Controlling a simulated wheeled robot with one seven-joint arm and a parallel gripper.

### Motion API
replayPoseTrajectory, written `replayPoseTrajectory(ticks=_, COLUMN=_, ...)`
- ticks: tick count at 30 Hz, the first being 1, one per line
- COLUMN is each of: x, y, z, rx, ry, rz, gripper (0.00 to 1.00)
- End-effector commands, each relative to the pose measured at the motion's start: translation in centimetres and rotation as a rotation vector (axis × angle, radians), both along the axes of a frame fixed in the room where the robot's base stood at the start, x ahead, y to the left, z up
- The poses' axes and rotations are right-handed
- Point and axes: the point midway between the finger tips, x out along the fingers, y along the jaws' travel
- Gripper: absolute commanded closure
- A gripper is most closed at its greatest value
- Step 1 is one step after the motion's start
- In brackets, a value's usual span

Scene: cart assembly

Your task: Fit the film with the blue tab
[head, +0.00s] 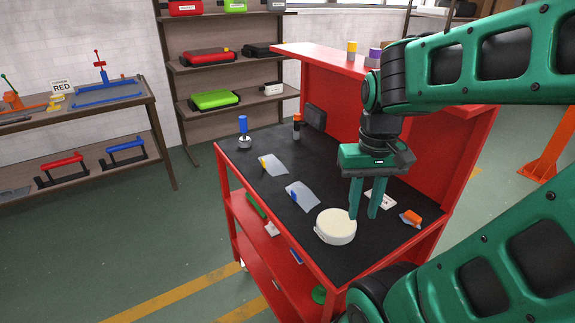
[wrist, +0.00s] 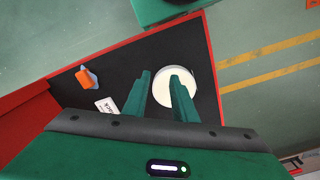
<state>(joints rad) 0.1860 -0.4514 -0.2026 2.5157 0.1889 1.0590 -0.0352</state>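The film with the blue tab (head: 304,197) lies on the black cart top in the head view, left of the white round part. Its blue tab (head: 290,192) is at its left edge. A similar film with a yellow tab (head: 274,164) lies farther back. The white round part (head: 336,226) sits near the front of the cart top; it also shows in the wrist view (wrist: 161,91). My gripper (head: 363,217) points down at the right side of the round part, fingers apart with nothing between them. Whether a finger touches it, I cannot tell. The wrist view shows the fingers (wrist: 160,73) partly covering it.
A blue-handled tool (head: 243,130) and a dark cylinder with an orange band (head: 297,127) stand at the back. The red back panel (head: 335,100) bounds the cart's far side.

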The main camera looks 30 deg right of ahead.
Motion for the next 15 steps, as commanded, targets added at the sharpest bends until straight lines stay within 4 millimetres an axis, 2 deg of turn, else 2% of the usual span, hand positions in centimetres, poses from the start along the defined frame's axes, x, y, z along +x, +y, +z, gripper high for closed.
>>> replayPoseTrajectory(ticks=5, x=6.8, y=0.2, z=1.0, rx=-0.029, ry=0.028, rz=0.141, gripper=0.75)
replayPoseTrajectory(ticks=9, x=12.6, y=1.3, z=1.3, rx=-0.052, ry=0.043, rz=0.259, gripper=0.75)
replayPoseTrajectory(ticks=12, x=16.1, y=2.4, z=1.1, rx=-0.064, ry=0.05, rz=0.333, gripper=0.75)
replayPoseTrajectory(ticks=15, x=18.7, y=3.5, z=0.7, rx=-0.071, ry=0.055, rz=0.389, gripper=0.75)
